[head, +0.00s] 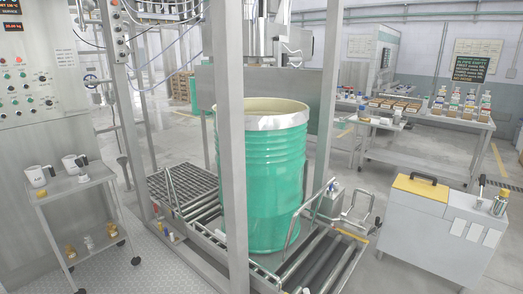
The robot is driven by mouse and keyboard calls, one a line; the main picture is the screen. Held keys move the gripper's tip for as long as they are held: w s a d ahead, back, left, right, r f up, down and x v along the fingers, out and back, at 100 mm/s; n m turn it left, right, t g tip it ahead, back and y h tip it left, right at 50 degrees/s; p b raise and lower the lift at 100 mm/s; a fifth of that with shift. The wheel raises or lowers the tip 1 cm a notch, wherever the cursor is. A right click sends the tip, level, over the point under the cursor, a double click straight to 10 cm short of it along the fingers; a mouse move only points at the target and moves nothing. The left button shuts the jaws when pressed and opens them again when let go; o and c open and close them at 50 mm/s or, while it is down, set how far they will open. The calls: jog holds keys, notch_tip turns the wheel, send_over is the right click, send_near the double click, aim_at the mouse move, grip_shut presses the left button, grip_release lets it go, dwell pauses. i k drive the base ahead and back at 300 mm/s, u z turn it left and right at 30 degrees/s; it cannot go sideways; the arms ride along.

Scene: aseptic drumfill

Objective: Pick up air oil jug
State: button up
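Two white jugs with dark handles stand upright on the top shelf of a small cart (70,187) at the left. The left jug (36,177) has dark marks on its front that are too small to read. The right jug (72,165) stands just beside it. I cannot tell which one, if either, is the air oil jug. My gripper does not show in the head view.
A large green drum (262,185) stands on a roller conveyor (325,262) behind grey frame posts (230,150). A control panel (28,100) rises behind the cart. A grey cabinet (430,235) and a loaded table (425,160) are right.

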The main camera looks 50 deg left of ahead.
aim_at(35, 174)
jog(key=u, duration=0.35)
jog(key=i, duration=0.15)
jog(key=u, duration=2.9)
jog(key=i, duration=2.3)
jog(key=u, duration=0.1)
